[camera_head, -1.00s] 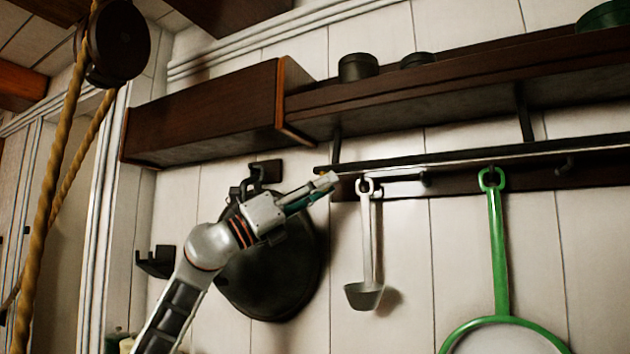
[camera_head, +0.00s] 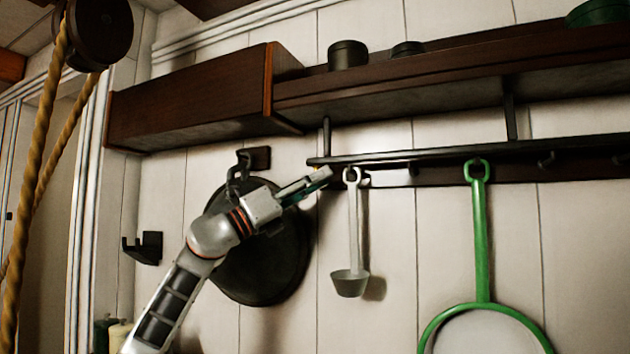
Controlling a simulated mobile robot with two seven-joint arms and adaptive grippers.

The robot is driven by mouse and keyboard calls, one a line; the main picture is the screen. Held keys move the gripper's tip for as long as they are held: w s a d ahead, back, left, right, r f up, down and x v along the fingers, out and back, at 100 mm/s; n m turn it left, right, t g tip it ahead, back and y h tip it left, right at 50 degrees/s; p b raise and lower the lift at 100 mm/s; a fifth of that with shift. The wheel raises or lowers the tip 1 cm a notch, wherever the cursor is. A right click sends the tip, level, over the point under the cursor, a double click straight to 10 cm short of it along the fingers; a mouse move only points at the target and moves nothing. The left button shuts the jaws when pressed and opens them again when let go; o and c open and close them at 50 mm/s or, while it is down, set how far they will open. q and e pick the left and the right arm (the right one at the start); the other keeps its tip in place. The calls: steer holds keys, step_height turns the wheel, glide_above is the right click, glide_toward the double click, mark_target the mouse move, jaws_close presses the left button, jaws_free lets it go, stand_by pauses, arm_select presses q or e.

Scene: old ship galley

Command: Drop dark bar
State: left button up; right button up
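The dark bar (camera_head: 430,155) is long and thin. It runs almost level under the shelf, along the front of the hook rail, from its free left end to the right picture edge. My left gripper (camera_head: 323,174) reaches up from the lower left, with its fingertips at or just below the bar's left end. Its fingers are seen edge-on, so I cannot tell whether they are open or grip the bar. My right gripper is not in view.
A pale ladle (camera_head: 352,235) and a green-rimmed tool (camera_head: 480,235) hang right of my gripper. A round dark pan (camera_head: 270,260) hangs behind my arm. The brown shelf (camera_head: 400,95) is above, with dark tins (camera_head: 347,54). Ropes (camera_head: 42,130) hang at left.

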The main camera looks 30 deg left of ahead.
arm_select(q)
steer(key=shift+o, duration=1.3)
steer(key=shift+w+a+r, duration=0.15)
steer(key=shift+a+r, duration=0.1)
steer(key=shift+w, duration=0.15)
steer(key=shift+d, duration=0.25)
steer(key=shift+a, duration=0.1)
steer(key=shift+s+a+f, duration=0.1)
steer(key=shift+s+f, duration=0.1)
steer(key=shift+s, duration=0.05)
steer(key=v, duration=1.1)
steer(key=shift+f, duration=0.25)
